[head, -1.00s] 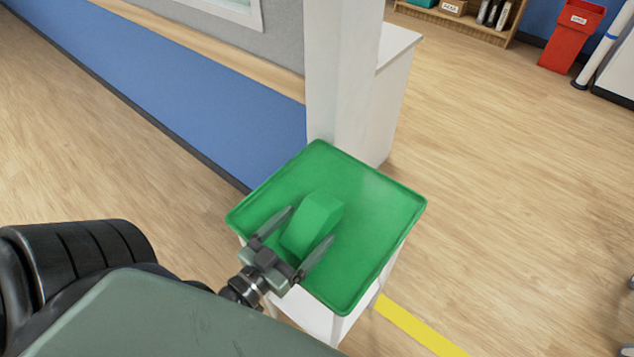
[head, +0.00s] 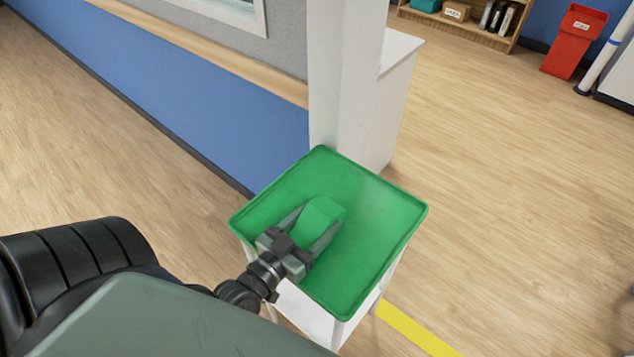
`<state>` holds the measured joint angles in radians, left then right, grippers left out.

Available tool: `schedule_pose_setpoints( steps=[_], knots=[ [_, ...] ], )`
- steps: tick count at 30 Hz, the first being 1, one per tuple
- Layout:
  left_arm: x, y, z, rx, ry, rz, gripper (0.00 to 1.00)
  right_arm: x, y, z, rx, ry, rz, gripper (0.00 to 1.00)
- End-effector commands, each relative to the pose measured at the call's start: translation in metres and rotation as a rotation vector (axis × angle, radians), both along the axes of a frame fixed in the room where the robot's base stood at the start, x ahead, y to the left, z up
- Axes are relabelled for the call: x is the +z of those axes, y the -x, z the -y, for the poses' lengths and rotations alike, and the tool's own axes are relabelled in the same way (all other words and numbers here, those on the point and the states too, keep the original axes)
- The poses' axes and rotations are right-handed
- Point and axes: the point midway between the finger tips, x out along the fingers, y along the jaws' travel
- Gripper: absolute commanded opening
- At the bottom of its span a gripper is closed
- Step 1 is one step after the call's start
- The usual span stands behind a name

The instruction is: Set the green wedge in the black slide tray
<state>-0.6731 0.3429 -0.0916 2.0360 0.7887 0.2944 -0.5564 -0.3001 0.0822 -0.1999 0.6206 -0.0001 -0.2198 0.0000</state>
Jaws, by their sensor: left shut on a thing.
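The green wedge (head: 321,218) is at the left middle of a green tray top (head: 371,220) on a small white stand. My left gripper (head: 318,231) comes in from the lower left and is shut on the wedge, with one finger along each side of it. The gripper hides the near end of the wedge. I cannot tell whether the wedge still touches the tray. The black slide tray is not in view. My right gripper is not in view.
A white post (head: 343,85) and a white cabinet (head: 393,100) stand right behind the stand. A blue-panelled wall (head: 190,95) runs along the left. A red bin (head: 573,42) and a shelf (head: 470,25) are far back.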

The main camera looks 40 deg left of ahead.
Motion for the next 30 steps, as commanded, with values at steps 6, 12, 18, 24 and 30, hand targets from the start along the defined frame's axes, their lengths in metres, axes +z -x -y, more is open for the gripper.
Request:
schedule_pose_setpoints(
  steps=[6,12,18,24,30],
  knots=[
    [0.006,0.000,0.000,0.000,0.001,0.000,0.16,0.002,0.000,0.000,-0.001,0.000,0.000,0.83],
    [0.032,0.000,0.000,0.002,0.002,0.002,0.16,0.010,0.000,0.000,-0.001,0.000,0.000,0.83],
    [0.087,0.000,0.000,0.005,0.003,0.006,0.16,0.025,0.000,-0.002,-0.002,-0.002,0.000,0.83],
    [0.144,0.000,0.000,0.004,0.001,0.005,0.16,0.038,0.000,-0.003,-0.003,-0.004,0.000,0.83],
    [0.184,0.000,-0.001,0.003,0.001,0.003,0.16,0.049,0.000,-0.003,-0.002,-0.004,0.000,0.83]
  ],
)
